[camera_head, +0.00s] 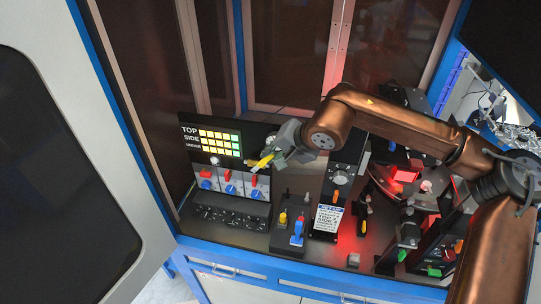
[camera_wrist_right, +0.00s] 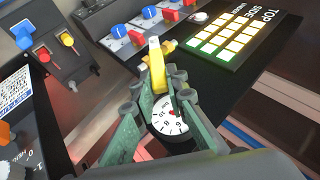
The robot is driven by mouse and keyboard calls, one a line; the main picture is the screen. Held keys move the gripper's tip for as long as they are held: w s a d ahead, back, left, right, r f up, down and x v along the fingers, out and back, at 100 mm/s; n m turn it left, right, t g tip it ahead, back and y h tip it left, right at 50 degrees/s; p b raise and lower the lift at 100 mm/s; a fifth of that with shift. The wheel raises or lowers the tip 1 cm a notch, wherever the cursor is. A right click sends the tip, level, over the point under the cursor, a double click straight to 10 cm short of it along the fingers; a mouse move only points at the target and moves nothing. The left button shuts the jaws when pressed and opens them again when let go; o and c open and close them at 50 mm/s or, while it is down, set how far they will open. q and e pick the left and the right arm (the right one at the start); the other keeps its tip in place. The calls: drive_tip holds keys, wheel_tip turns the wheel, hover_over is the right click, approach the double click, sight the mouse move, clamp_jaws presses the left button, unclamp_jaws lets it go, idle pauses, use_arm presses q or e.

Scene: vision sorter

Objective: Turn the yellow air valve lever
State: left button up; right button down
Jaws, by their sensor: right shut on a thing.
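The yellow air valve lever (camera_wrist_right: 155,62) stands up between the fingers of my right gripper (camera_wrist_right: 159,88) in the wrist view. The fingers are shut on it, one on each side. A round white gauge (camera_wrist_right: 169,116) with a red centre shows behind the fingers, partly covered by them. In the head view the lever (camera_head: 263,162) shows as a small yellow piece at the tip of my right gripper (camera_head: 273,156), just right of the lit panel. The valve body is mostly hidden there. My left gripper is not in view.
The lit panel (camera_head: 217,141) and a row of blue knobs (camera_head: 230,189) with red switches sit left of the lever. A box with blue and yellow levers (camera_head: 297,231) stands in front. A black box with a dial (camera_head: 340,178) and a red-lit turntable (camera_head: 405,188) lie to the right.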

drive_tip(key=c, duration=1.9)
unclamp_jaws()
drive_tip(key=shift+c, duration=0.2)
drive_tip(key=v, duration=1.2)
drive_tip(key=shift+f, duration=0.1)
drive_tip(key=shift+c, duration=0.2)
